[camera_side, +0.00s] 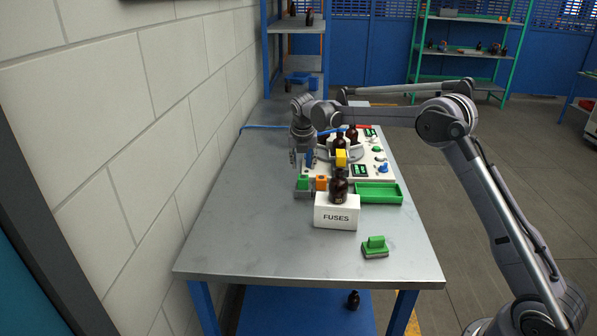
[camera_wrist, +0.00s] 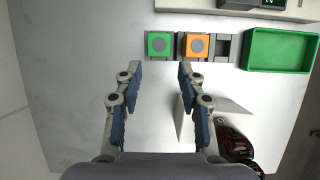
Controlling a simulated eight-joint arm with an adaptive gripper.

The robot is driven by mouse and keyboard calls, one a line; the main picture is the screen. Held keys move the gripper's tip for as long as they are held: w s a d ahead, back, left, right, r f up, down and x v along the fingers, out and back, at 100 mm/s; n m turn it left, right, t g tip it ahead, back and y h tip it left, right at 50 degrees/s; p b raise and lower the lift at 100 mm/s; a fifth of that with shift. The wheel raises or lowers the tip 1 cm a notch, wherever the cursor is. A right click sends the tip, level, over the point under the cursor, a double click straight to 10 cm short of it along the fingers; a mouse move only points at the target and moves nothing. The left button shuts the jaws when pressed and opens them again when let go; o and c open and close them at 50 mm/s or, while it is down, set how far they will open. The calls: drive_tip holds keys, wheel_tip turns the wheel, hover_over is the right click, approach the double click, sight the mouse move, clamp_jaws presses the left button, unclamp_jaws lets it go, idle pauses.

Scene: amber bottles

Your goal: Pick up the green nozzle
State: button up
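The green nozzle (camera_wrist: 159,44), a square green block with a round grey centre, sits in a grey holder next to an orange one (camera_wrist: 195,45). In the side view the green nozzle (camera_side: 303,183) is at the left end of that holder, left of the orange nozzle (camera_side: 321,183). My gripper (camera_wrist: 160,72) is open, with nothing between its blue-padded fingers. In the wrist view the green nozzle lies beyond the fingertips, within the gap's width. In the side view my gripper (camera_side: 301,160) points down, above and behind the green nozzle, apart from it.
A white FUSES box (camera_side: 336,212) and a dark amber bottle (camera_side: 338,188) stand in front of the holder. A green tray (camera_side: 378,193) is to the right. A green-handled block (camera_side: 375,247) lies near the table's front. The table's left side is clear.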

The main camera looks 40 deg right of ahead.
sight(303, 177)
drive_tip(key=x, duration=1)
drive_tip(key=shift+w, duration=0.2)
drive_tip(key=c, duration=0.7)
